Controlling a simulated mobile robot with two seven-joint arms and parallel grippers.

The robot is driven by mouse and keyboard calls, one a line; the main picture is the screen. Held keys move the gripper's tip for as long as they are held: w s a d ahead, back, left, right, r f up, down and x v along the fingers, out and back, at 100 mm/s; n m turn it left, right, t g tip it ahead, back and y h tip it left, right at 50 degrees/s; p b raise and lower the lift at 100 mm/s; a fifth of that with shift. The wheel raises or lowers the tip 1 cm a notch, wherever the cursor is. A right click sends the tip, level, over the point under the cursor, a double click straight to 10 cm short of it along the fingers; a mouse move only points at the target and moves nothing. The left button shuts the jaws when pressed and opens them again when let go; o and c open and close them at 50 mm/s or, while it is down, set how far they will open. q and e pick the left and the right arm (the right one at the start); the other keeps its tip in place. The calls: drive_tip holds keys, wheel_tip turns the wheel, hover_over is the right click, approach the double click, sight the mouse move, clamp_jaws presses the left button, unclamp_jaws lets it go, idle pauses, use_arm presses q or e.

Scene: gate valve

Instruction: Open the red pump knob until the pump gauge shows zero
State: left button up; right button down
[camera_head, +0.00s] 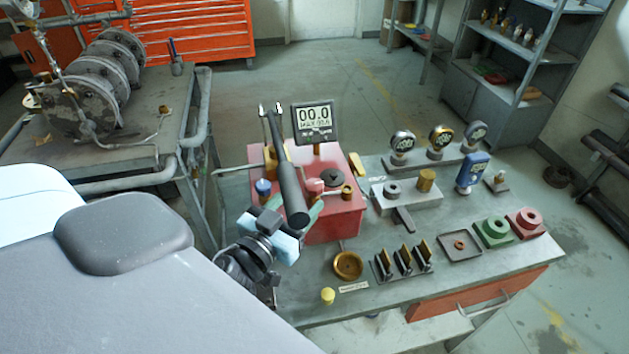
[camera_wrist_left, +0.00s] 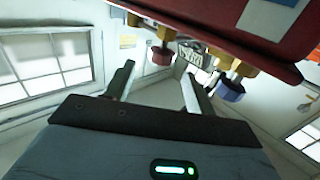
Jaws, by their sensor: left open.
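My left gripper (camera_head: 308,204) is at the front of the box, just below the red knob. In the left wrist view, the open fingers (camera_wrist_left: 158,73) are apart, with the red knob (camera_wrist_left: 161,56) just beyond and between their tips. No contact shows. My right gripper is not in view.
A blue knob (camera_head: 263,187) sits left of the lever, and in the wrist view (camera_wrist_left: 230,90) it is right of the fingers. A brass dish (camera_head: 347,265) and a yellow cap (camera_head: 328,296) lie on the bench (camera_head: 420,305) in front. Dial gauges (camera_head: 441,137) stand at right.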

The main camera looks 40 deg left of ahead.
sight(309, 189)
use_arm(q)
drive_tip(key=w, duration=0.3)
drive_tip(key=w+p, duration=0.1)
drive_tip(key=w, duration=0.1)
drive_tip(key=shift+a+r, duration=0.15)
drive_tip(key=shift+a, duration=0.1)
drive_tip(key=shift+w, duration=0.65)
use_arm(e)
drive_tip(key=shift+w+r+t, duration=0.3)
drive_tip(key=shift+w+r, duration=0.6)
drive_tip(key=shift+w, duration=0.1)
use_arm(q)
drive_tip(key=c, duration=0.9)
drive_tip(key=shift+c, duration=0.3)
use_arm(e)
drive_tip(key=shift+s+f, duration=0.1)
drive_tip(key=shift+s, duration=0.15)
